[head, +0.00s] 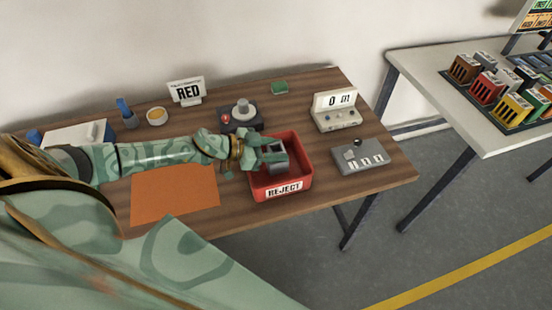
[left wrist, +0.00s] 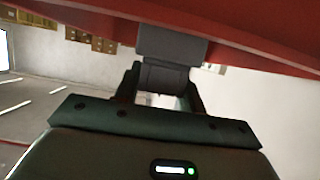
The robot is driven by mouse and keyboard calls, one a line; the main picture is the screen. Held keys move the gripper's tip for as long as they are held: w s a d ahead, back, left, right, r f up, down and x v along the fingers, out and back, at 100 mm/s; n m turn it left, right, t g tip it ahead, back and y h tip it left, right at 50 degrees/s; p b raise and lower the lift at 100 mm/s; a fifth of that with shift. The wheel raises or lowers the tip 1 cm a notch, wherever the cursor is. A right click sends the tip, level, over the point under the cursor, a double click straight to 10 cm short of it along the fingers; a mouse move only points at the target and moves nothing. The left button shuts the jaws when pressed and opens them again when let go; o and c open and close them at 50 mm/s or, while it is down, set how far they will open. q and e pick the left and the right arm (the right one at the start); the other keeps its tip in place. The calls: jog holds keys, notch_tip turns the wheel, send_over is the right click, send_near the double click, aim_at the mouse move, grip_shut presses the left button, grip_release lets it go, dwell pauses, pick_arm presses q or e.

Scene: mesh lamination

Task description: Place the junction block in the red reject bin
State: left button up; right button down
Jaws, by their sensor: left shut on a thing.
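The red reject bin (head: 307,165) stands at the front right of the wooden table, with a white REJECT label on its front. My left gripper (head: 272,153) reaches in from the left over the bin's left part. It is shut on the grey junction block (head: 277,145). In the left wrist view the dark grey block (left wrist: 170,45) sits between the fingers of the gripper (left wrist: 163,85), beside the red bin wall (left wrist: 265,35). I cannot tell whether the block touches the bin floor. My right gripper is not in view.
An orange mat (head: 175,195) lies left of the bin. A grey switch box (head: 358,158) and a white meter (head: 335,112) stand to its right. A dark device with a knob (head: 240,115) is behind it.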

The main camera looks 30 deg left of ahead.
pick_arm(q)
notch_tip(320, 180, down, 4)
jog(key=shift+w+r+b, duration=0.15)
jog(key=shift+b, duration=0.75)
jog(key=shift+a+r, duration=0.1)
jog(key=o, duration=1.2)
jog(key=shift+a+r, duration=0.1)
jog(key=p+v, duration=0.2)
jog(key=v, duration=0.9)
jog(key=shift+s+a+r, duration=0.15)
jog(key=shift+s+a, duration=0.05)
jog(key=shift+s, duration=0.15)
